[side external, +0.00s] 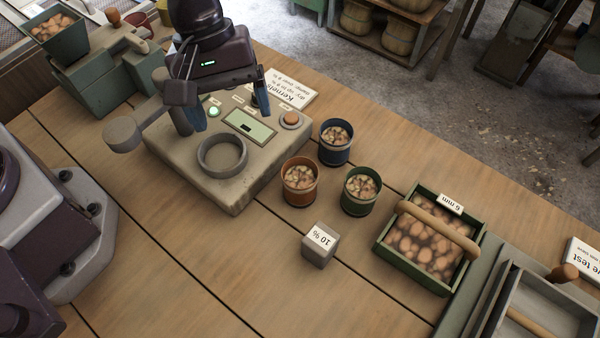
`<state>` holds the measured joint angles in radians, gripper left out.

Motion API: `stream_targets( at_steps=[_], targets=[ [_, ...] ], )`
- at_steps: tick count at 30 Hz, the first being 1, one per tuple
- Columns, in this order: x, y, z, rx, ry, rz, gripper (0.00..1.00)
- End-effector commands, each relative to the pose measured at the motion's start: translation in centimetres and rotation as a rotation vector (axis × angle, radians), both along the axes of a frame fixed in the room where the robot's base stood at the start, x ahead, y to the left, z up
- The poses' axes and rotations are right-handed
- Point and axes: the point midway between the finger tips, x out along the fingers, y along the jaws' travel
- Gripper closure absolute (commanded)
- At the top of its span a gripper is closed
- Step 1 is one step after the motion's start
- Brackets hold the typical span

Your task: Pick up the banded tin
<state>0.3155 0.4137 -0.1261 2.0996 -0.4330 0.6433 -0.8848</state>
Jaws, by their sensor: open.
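Three small round tins filled with brown pieces stand upright on the bench near the middle of the side view: a dark blue tin (335,152), an orange tin (298,190) and a green tin (358,201). The blue tin seems to have a paler band around its side; bands on the other two are too small to judge, so I cannot tell for certain which is the banded tin. My gripper (228,111) is open, with its blue-tipped fingers apart and nothing between them. It is over the grey instrument, left of the tins and apart from them.
The grey instrument (230,186) has a round cup, a small display and a lit green button. A grey block marked 10 % (319,250) stands in front of the tins. A green crate (388,262) with a wooden handle is to their right. The front bench is clear.

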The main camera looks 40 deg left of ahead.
Motion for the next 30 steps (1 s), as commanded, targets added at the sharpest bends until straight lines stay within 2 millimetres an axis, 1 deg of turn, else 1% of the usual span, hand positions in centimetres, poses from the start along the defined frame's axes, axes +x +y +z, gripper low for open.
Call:
stream_targets(
  at_steps=[1, 3, 5, 6, 10, 14, 17, 21, 24, 27, 30],
  targets=[
    [0.5, -1.4, -1.5, -0.007, 0.051, 0.128, 0.19],
    [1.4, -2.6, -2.4, -0.021, 0.094, 0.307, 0.19],
    [2.2, -3.2, -2.4, -0.038, 0.115, 0.441, 0.19],
    [2.8, -3.6, -2.1, -0.050, 0.122, 0.517, 0.19],
    [3.5, -3.8, -1.8, -0.064, 0.152, 0.687, 0.19],
    [3.6, -4.0, -2.3, -0.061, 0.167, 0.741, 0.19],
    [3.6, -4.5, -3.7, -0.058, 0.171, 0.743, 0.19],
    [3.5, -5.6, -6.3, -0.057, 0.171, 0.741, 0.19],
    [3.5, -6.2, -7.7, -0.058, 0.170, 0.740, 0.19],
    [3.5, -6.6, -8.6, -0.059, 0.168, 0.740, 0.19],
    [3.5, -6.8, -9.1, -0.060, 0.167, 0.740, 0.19]
  ],
)
